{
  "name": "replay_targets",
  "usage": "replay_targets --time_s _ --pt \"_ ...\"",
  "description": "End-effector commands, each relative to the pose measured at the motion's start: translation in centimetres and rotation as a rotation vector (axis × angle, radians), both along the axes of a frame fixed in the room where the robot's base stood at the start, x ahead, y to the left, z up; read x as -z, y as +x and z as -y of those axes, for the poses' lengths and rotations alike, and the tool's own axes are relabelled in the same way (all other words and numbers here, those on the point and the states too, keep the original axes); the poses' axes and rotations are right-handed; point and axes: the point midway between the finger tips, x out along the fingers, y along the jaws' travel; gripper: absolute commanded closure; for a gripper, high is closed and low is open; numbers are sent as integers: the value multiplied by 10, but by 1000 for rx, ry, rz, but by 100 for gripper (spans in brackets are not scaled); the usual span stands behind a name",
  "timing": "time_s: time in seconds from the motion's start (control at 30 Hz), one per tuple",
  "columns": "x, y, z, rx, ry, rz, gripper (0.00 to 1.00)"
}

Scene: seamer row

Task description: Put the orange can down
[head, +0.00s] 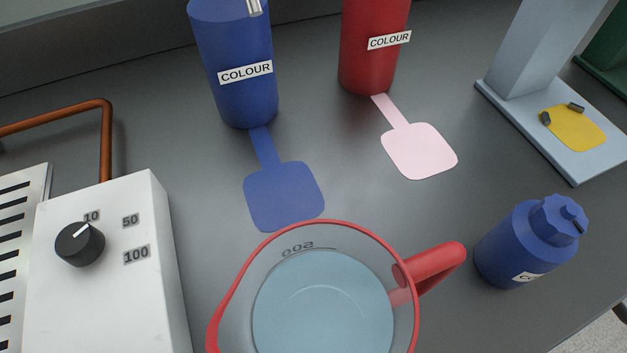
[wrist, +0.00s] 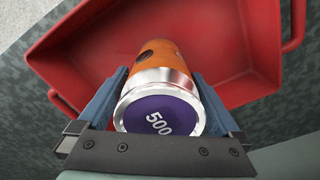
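In the wrist view an orange can (wrist: 158,55) with a silver rim and a purple end marked 500 sits between the two blue fingers of my gripper (wrist: 160,95). The fingers are against its sides, shut on it. Behind the can is a red tray (wrist: 235,40) with raised walls and handles. I cannot tell whether the can touches the tray. Neither the can nor my gripper is in the head view.
The head view shows a grey bench with a red-rimmed jug (head: 435,272), a blue bottle (head: 525,245), blue (head: 235,95) and red (head: 372,60) COLOUR containers, a white dial box (head: 110,290), and a pale stand (head: 535,120) with a yellow patch.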

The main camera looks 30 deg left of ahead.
Motion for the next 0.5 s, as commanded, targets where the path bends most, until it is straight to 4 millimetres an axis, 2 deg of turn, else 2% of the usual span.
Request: replay_targets --time_s 0.17,0.27,0.37,0.5 --pt "-1 0 0 0 0 0 0" --pt "-8 0 0 0 0 -1 0" --pt "-24 0 0 0 0 1 0" --pt "-55 0 0 0 1 2 0"
